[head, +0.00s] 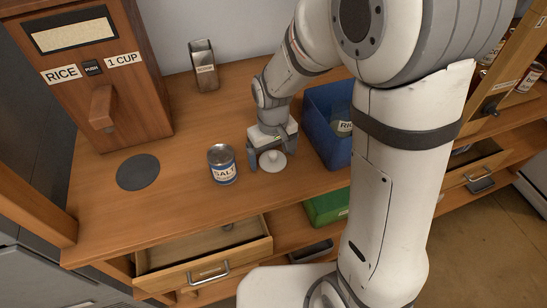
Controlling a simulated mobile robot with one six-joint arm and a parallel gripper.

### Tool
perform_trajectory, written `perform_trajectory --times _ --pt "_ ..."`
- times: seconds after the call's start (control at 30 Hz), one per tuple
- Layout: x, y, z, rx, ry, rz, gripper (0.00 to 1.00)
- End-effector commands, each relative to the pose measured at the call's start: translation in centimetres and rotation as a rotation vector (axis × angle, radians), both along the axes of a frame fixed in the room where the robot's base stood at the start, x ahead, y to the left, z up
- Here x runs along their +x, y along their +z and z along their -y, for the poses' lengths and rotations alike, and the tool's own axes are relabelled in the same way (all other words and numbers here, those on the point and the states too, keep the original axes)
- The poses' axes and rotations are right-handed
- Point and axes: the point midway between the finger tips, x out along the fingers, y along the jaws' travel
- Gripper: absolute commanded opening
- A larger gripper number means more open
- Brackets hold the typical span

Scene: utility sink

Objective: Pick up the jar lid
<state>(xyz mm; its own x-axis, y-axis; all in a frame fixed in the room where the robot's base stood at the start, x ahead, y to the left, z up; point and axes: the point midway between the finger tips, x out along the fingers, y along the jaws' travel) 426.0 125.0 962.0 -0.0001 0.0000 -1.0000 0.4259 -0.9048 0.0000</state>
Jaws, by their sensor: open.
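A pale, round jar lid (272,163) with a small raised middle lies on the wooden counter, in the middle of the head view. My gripper (273,158) points down right at the lid. Its jaws are open, one finger to the left of the lid and one to the right. The lid appears to lie between or just in front of the fingertips; I cannot tell whether either finger touches it. The far edge of the lid is close under the gripper and partly hard to see.
A SALT can (222,165) stands close left of my gripper. A blue bin (318,120) stands close on its right. A wooden RICE dispenser (92,75), a dark round pad (138,172) and a metal holder (204,66) are further off. A drawer (205,262) is open below the counter.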

Motion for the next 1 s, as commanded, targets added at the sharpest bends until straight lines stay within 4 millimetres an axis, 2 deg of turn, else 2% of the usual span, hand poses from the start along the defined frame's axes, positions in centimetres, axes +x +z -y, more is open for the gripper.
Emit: perform_trajectory --times 0.07,0.67,0.87,1.0 --pt "0.0 0.0 0.0 0.000 0.000 0.000 0.92" --pt "0.0 0.0 0.1 0.000 -0.002 0.000 0.43" --pt "0.0 0.1 0.1 0.000 -0.002 0.001 0.43" --pt "0.1 1.2 0.1 0.002 -0.002 0.004 0.43"
